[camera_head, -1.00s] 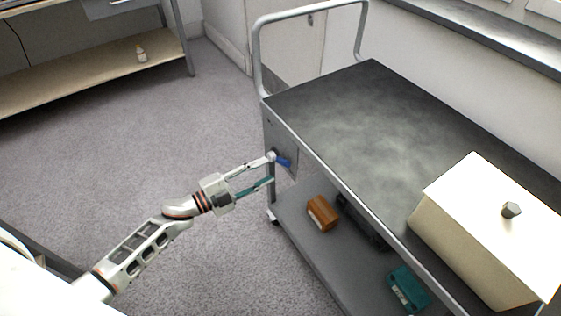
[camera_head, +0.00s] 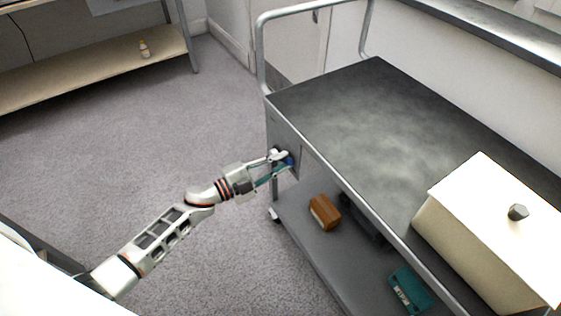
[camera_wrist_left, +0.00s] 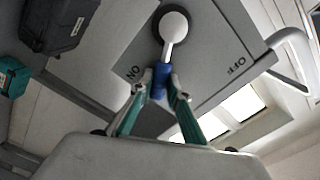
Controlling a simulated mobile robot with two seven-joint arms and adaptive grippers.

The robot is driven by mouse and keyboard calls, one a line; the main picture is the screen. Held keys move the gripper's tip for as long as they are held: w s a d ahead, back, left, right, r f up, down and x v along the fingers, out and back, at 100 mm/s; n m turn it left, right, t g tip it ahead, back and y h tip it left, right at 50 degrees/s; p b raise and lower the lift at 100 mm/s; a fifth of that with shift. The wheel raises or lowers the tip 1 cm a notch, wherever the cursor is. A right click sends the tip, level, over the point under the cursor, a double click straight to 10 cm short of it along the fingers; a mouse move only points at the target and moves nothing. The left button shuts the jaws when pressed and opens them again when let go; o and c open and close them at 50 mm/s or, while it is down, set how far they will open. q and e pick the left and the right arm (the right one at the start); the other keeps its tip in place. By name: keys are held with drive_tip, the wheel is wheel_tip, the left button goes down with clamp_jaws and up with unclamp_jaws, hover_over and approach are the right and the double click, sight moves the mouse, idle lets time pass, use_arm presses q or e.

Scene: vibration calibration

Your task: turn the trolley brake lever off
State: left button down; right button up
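The trolley brake lever (camera_wrist_left: 170,50) has a round white hub, a white stem and a blue grip (camera_wrist_left: 160,80). It is mounted on a grey plate on the trolley's (camera_head: 340,120) end. In the left wrist view the stem points down toward me, nearer the ON label (camera_wrist_left: 133,73) than the OFF label (camera_wrist_left: 237,65). My left gripper (camera_head: 286,159) is at the lever; its fingertips close in from both sides on the blue grip. In the head view the fingers mostly cover the lever. My right gripper is not in view.
A cream box with a dark knob (camera_head: 490,225) stands on the trolley top. The lower shelf holds a brown box (camera_head: 324,212), a dark case (camera_wrist_left: 62,22) and a teal box (camera_head: 408,290). A bench with a small bottle (camera_head: 144,49) is at the back left. The floor between is clear.

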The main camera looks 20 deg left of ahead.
sight(278, 135)
use_arm(q)
drive_tip(key=shift+r, duration=0.1)
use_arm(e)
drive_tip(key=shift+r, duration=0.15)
